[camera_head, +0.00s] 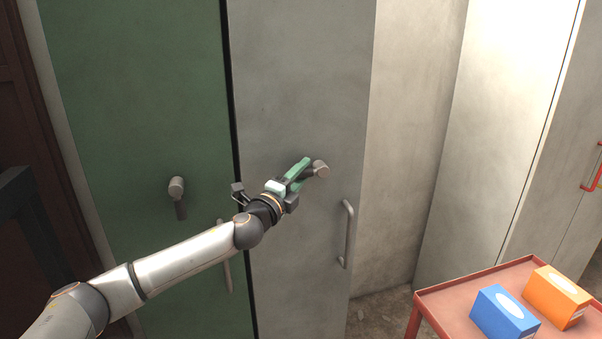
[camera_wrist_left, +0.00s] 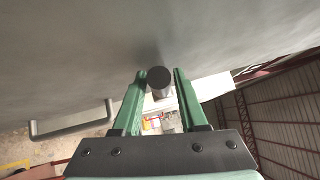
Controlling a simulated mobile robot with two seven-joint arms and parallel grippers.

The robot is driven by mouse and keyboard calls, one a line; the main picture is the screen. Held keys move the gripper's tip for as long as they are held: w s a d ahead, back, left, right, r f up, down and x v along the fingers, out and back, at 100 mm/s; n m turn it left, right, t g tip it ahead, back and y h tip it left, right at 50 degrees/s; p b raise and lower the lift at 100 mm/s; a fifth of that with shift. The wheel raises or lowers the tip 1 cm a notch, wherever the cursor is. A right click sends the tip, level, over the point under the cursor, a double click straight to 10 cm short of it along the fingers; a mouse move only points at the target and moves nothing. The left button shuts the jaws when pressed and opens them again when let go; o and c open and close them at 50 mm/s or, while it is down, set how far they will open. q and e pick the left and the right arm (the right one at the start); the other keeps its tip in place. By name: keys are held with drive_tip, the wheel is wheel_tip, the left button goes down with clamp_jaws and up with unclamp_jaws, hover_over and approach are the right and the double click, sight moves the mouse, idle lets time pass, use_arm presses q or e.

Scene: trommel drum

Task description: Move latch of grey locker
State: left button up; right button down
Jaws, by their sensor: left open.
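The grey locker (camera_head: 300,80) stands in the middle of the head view, with its door flat beside the green one. Its latch (camera_head: 321,168) is a short grey-brown knob with a lever, partly hidden behind my left gripper (camera_head: 307,170). In the left wrist view the latch (camera_wrist_left: 159,78) shows as a dark round end between the two green fingers. My left gripper (camera_wrist_left: 158,82) is open around it, with a gap visible at least on the right side. I cannot tell whether either finger touches it. My right gripper is in neither view.
The grey door's bar handle (camera_head: 348,235) is below right of the latch. A green locker (camera_head: 140,90) with its own latch (camera_head: 177,188) stands at left. At lower right, a red table (camera_head: 450,296) holds a blue box (camera_head: 503,313) and an orange box (camera_head: 556,297).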

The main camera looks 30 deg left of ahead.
use_arm(q)
clamp_jaws()
idle(1.4)
